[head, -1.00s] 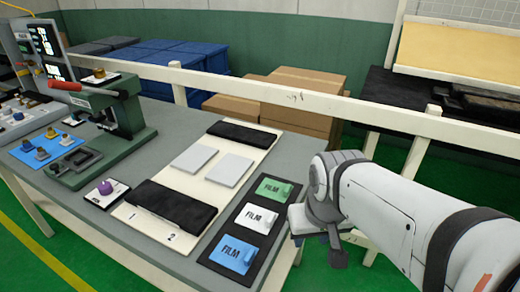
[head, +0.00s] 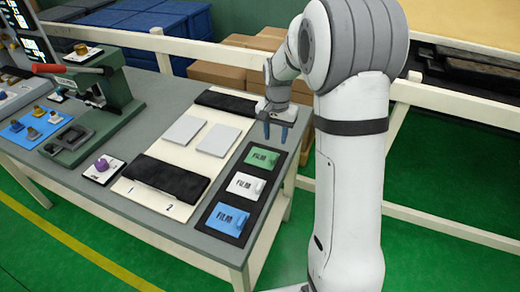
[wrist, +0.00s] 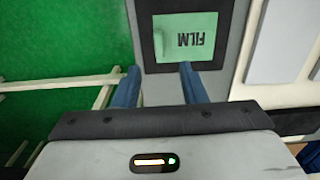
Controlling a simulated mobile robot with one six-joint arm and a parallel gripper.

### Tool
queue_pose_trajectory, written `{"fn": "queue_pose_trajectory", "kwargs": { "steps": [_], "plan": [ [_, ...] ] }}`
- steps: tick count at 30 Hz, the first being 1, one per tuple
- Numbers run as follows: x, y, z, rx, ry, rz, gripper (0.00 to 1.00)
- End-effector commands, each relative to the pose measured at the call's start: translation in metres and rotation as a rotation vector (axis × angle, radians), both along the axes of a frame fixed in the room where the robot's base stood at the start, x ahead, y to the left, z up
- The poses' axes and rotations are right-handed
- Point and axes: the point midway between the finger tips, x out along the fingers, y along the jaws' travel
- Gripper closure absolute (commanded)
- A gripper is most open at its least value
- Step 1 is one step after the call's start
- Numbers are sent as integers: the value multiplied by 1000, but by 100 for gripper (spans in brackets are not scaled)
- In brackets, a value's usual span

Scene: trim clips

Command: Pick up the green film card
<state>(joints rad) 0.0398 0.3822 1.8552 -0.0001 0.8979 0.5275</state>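The green film card (head: 262,158) lies at the far end of a black strip (head: 247,172) on the grey table, above a white film card (head: 245,186) and a blue film card (head: 227,219). In the wrist view the green card (wrist: 187,42) lies flat, marked FILM, with a small raised tab on its left side. My gripper (head: 275,133) is above the table just beyond the green card, fingers pointing down. In the wrist view its two blue fingers (wrist: 158,84) are spread apart with nothing between them, short of the card's edge.
A white board (head: 150,190) with two grey plates and two black pads lies left of the strip. A green press (head: 95,95) stands farther left, by a purple knob (head: 102,164). A white rail (head: 210,52) runs behind the table.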

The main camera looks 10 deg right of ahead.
Motion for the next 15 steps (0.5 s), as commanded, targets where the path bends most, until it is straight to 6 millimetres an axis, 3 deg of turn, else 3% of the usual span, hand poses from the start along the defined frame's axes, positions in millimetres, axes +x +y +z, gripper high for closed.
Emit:
{"fn": "queue_pose_trajectory", "kwargs": {
  "steps": [5,15],
  "plan": [
    [6,0,-15,0,9,-20,62],
    [-1,0,-57,0,12,-19,62]
  ]
}}
